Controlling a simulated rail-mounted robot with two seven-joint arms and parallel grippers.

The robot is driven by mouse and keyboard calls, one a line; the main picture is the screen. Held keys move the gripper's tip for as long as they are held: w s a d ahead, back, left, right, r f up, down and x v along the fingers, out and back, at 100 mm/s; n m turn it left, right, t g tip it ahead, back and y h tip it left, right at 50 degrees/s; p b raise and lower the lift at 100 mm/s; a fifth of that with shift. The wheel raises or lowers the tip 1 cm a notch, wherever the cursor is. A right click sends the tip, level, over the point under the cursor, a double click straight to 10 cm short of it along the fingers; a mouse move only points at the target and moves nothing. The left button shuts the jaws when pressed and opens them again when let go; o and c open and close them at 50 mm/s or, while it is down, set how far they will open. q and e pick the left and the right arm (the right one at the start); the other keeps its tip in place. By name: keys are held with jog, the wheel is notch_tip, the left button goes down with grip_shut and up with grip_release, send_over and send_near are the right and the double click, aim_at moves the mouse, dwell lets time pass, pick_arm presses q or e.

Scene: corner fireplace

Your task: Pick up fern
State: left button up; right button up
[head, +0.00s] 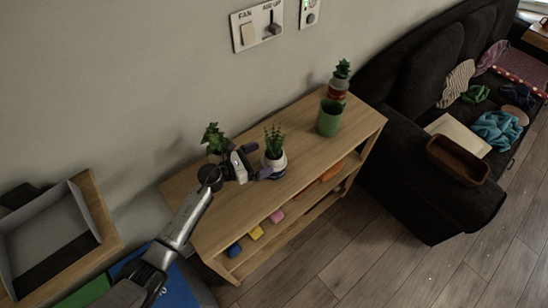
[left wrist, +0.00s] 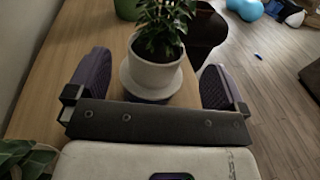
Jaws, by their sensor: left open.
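A leafy green plant (head: 274,138), which I take as the fern, stands upright in a white pot (head: 275,163) on the wooden shelf top. In the left wrist view its leaves (left wrist: 163,22) and white pot (left wrist: 153,72) show, with a pale saucer-like base under the pot. My left gripper (head: 258,161) is at the pot's left side in the head view. In the left wrist view its dark fingers (left wrist: 156,72) are spread open, one on each side of the pot, with visible gaps. My right gripper is not in view.
Another leafy plant (head: 213,135) stands close behind my left gripper. A green cup (head: 329,118) and a succulent in a red-grey pot (head: 338,88) stand further right on the wooden shelf (head: 222,210). A dark sofa (head: 425,195) adjoins the shelf's right end.

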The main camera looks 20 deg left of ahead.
aim_at(269, 155)
pick_arm(q)
jog(key=shift+x, duration=2.75)
jog(key=shift+w+a+f, duration=0.1)
jog(key=shift+a, duration=0.05)
jog(key=shift+c, duration=0.4)
jog(key=c, duration=1)
